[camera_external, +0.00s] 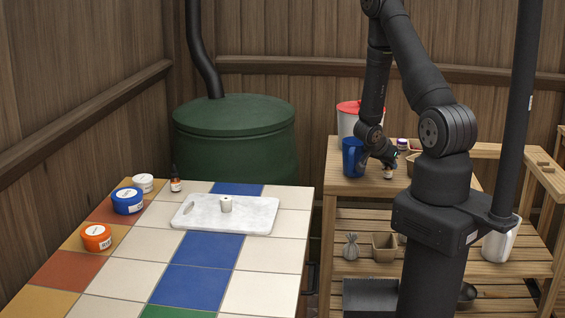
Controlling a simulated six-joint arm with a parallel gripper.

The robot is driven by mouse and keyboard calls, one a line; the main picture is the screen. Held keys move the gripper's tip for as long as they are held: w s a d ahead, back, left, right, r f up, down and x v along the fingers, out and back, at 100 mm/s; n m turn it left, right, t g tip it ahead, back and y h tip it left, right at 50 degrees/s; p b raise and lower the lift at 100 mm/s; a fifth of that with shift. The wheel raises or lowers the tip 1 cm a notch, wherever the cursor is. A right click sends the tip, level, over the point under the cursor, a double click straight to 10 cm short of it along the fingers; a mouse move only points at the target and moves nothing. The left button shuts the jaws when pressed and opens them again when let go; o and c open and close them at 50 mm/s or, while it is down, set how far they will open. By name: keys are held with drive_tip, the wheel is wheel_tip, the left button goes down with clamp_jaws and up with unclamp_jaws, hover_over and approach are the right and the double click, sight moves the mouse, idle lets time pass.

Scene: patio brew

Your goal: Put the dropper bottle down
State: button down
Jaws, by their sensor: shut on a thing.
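A dark dropper bottle (176,180) with a black top and an orange and white label stands upright on the tiled table (260,293), at its far left edge. My gripper (388,166) is far to the right of it, low over the wooden bench. It is shut on a small pale thing (388,174), mostly hidden by the fingers. I cannot tell what this thing is or whether it touches the bench top.
A blue mug (354,158) stands just left of my gripper, with a red-lidded white container (347,119) behind. A purple-capped jar (402,144) is close by. Blue (127,201) and orange (96,237) tubs stand left.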

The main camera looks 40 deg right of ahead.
drive_tip(key=shift+f, duration=0.15)
drive_tip(key=c, duration=1.3)
unclamp_jaws()
drive_tip(key=shift+r, duration=0.2)
drive_tip(key=v, duration=1.2)
drive_tip(key=shift+f, duration=0.15)
drive_tip(key=x, duration=1.2)
drive_tip(key=shift+r, duration=0.55)
